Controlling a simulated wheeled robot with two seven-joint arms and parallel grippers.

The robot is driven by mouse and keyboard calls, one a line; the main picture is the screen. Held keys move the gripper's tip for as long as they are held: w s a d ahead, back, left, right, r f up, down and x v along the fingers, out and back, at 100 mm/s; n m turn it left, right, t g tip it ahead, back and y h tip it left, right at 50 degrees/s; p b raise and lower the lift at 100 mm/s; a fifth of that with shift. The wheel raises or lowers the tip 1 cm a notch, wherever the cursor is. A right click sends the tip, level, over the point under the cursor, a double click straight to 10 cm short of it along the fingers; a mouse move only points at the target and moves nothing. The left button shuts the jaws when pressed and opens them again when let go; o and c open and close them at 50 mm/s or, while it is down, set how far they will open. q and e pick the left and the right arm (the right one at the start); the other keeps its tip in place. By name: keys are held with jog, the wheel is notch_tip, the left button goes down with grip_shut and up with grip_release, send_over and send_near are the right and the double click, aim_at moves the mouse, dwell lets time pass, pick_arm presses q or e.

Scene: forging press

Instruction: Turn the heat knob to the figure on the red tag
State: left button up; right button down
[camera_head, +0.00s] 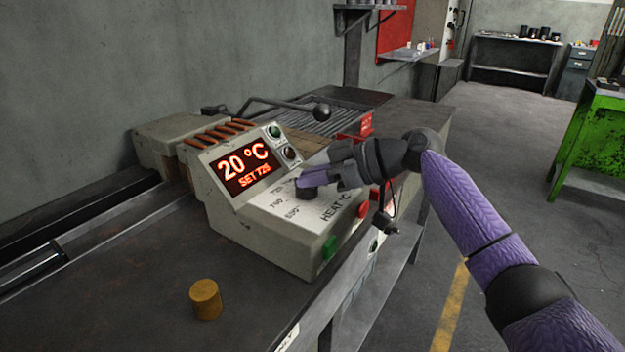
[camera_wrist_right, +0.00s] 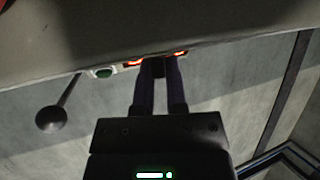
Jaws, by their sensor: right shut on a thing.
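The heat control box (camera_head: 274,230) stands on the bench, with a sloped display (camera_head: 246,167) reading "20 °C" and "SET 725". The dark heat knob (camera_head: 307,192) sits on its white dial plate (camera_head: 300,216), which is marked "HEAT °C" with figures around the knob. My right gripper (camera_head: 306,184) comes in from the right and is shut on the knob; its fingers partly hide the dial. In the right wrist view the fingers (camera_wrist_right: 158,80) close around the dark knob (camera_wrist_right: 158,68). My left gripper is not in view.
A brass-coloured cylinder (camera_head: 206,299) stands on the bench in front. A lever with a dark ball (camera_head: 321,112) rises behind the box. A green cabinet (camera_head: 592,140) stands at right.

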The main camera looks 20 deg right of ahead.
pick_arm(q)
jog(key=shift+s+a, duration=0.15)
pick_arm(e)
jog(key=shift+f, duration=0.1)
jog(key=c, duration=0.7)
grip_release()
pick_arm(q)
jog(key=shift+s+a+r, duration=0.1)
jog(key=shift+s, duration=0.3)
pick_arm(e)
jog(key=shift+o, duration=0.2)
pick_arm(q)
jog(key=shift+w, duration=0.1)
